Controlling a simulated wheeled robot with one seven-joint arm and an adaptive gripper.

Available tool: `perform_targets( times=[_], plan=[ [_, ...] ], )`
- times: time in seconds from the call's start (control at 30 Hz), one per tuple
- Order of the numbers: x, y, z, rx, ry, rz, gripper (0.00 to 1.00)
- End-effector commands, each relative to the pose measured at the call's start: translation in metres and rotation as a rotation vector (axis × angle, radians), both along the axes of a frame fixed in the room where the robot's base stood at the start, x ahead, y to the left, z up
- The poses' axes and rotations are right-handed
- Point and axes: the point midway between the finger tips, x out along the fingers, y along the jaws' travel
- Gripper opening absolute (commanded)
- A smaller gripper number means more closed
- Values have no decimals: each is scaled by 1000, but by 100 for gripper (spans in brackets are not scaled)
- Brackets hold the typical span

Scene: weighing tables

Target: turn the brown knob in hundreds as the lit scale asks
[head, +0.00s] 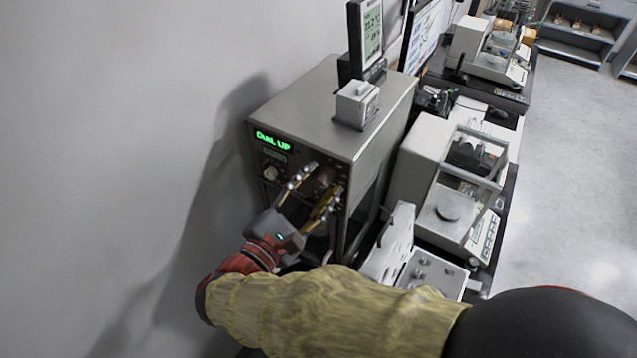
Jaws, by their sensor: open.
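The lit scale (380,88) is a tall grey cabinet with a dark front panel. Its green display (272,140) reads "DIAL UP". The brown knob (321,177) is on the upper right of that front panel. My gripper (325,180) reaches up to the panel from below, open, with one finger to the left of the brown knob and one to the right. I cannot tell whether either finger touches it. The fingers hide part of the panel, and any marks around the knob are too small to read.
A paler knob (270,173) is at the panel's left. A small white box (357,103) and a display (366,38) stand on top of the cabinet. Another balance (445,205) stands close on the right. A bare wall (120,120) is on the left.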

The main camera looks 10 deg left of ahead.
Motion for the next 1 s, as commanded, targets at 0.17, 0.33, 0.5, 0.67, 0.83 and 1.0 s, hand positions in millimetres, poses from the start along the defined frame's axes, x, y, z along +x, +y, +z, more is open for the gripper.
perform_targets(
  times=[0.17, 0.33, 0.5, 0.67, 0.83, 1.0],
  plan=[
    [-22, 11, 0, 0, 0, 4, 43],
    [-54, 24, 0, 0, 0, 6, 43],
    [-82, 35, 0, 0, 0, 5, 43],
    [-99, 42, 0, 0, -1, 2, 43],
    [-107, 45, -1, 0, 0, 1, 43],
    [-107, 45, -1, 0, 1, 1, 43]
  ],
)
